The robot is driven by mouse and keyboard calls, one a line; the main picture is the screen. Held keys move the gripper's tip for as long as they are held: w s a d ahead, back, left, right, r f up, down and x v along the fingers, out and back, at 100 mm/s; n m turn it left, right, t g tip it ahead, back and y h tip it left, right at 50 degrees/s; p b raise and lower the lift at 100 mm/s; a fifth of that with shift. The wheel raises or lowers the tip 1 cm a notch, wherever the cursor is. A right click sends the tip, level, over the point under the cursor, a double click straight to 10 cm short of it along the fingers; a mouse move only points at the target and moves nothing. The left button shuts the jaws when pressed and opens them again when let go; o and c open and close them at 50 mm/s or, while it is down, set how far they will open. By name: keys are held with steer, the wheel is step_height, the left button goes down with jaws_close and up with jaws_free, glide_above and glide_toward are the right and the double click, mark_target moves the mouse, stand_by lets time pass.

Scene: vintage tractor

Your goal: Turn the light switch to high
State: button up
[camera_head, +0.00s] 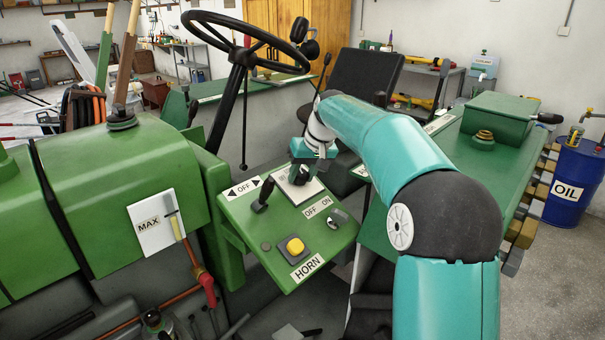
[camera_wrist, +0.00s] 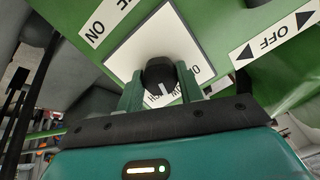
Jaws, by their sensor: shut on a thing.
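The light switch is a black rotary knob (camera_wrist: 160,72) with a white pointer mark, on a white plate (camera_wrist: 130,50) set in the green panel. Lettering on the plate beside the knob is partly hidden by my fingers and cannot be fully read. My gripper (camera_wrist: 160,86) has its two green fingers on either side of the knob and is shut on it. In the head view, the white plate (camera_head: 311,189) sits at the upper part of the control panel (camera_head: 260,222), and my gripper (camera_head: 299,172) hides most of the knob.
Close by are a black lever (camera_head: 264,194) under an OFF label, a small OFF/ON key switch (camera_head: 338,216) and a yellow horn button (camera_head: 294,246). The steering wheel (camera_head: 245,45) stands behind the panel. A black seat (camera_head: 362,75) is behind my arm.

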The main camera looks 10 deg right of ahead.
steer(key=m, duration=0.5)
steer(key=shift+m+y, duration=0.3)
steer(key=shift+m, duration=0.1)
stand_by(0.3)
steer(key=o, duration=1)
steer(key=shift+r, duration=0.15)
steer(key=v, duration=1.3)
steer(key=shift+s+d+r, duration=0.1)
steer(key=shift+s+r, duration=0.05)
steer(key=shift+r, duration=0.1)
